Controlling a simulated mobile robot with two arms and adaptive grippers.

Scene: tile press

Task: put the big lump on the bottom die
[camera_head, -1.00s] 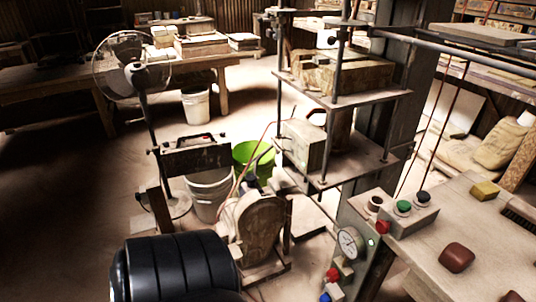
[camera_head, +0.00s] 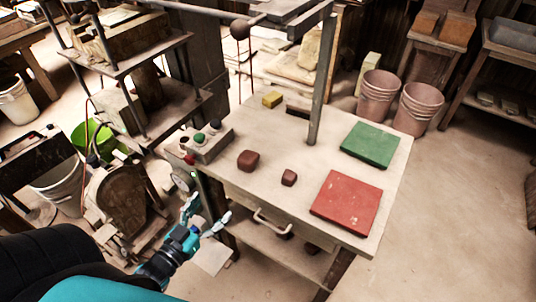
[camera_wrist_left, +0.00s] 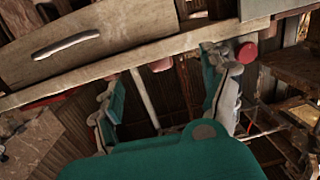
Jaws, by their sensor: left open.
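The big brown lump (camera_head: 248,160) lies on the workbench (camera_head: 335,150), right of the control box. A smaller brown lump (camera_head: 289,177) lies to its right. The press (camera_head: 165,115) stands at the upper left with stacked plates and blocks; I cannot tell which part is the bottom die. My left gripper (camera_head: 206,212) is open and empty in front of the bench's near left corner, short of the lump. Its spread fingers also show in the left wrist view (camera_wrist_left: 168,95), facing the bench's front, with no lump visible there. My right gripper is out of view.
The control box (camera_head: 207,143) with coloured buttons sits at the bench's left end. A red plate (camera_head: 346,202) and a green plate (camera_head: 370,145) lie on the right. A yellow block (camera_head: 272,99) and a post (camera_head: 322,80) are at the back. A drawer handle (camera_head: 272,222) sticks out in front.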

